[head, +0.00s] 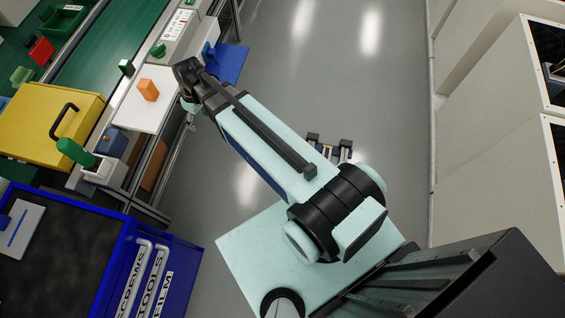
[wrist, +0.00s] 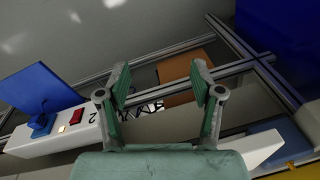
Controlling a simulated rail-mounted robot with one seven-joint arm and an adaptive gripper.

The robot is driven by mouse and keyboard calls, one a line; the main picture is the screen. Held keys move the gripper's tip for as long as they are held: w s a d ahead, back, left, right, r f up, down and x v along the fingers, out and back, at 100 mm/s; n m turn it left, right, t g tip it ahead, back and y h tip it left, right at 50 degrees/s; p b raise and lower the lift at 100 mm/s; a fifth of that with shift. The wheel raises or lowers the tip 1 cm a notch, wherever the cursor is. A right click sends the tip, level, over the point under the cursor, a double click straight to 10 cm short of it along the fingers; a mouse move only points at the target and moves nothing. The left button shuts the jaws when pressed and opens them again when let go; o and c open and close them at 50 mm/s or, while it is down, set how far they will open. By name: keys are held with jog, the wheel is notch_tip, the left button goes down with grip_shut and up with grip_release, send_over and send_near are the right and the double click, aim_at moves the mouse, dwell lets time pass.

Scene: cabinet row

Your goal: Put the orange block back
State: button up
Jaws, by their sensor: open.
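The orange block (head: 148,89) rests on a white panel (head: 138,110) at the bench edge in the head view. My gripper (head: 190,104) hangs at the bench's aisle side, to the right of the block and apart from it. In the wrist view my gripper (wrist: 160,78) shows its two green fingers spread, with nothing held between them. The block cannot be made out for sure in the wrist view; the brown-orange surface (wrist: 185,72) behind the fingers looks like something below the bench.
A yellow case (head: 40,125) with a black handle and a green-handled device (head: 80,154) stand left of the panel. A blue drawer cabinet (head: 120,265) is at lower left. A blue plate (head: 229,64) juts out beyond my gripper. The grey aisle floor (head: 330,75) is largely clear.

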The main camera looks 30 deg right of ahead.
jog(key=s+d+f+m+g+h, duration=0.1)
jog(key=s+d+f+m+g, duration=0.35)
jog(key=s+f, duration=1.05)
jog(key=s+d+f+g, duration=0.1)
jog(key=s+d+f, duration=0.2)
jog(key=s, duration=0.8)
jog(key=s+d+f+m+g, duration=0.1)
jog(key=s+d+f, duration=0.2)
jog(key=s, duration=0.8)
jog(key=shift+f+h, duration=0.3)
jog(key=shift+f, duration=0.3)
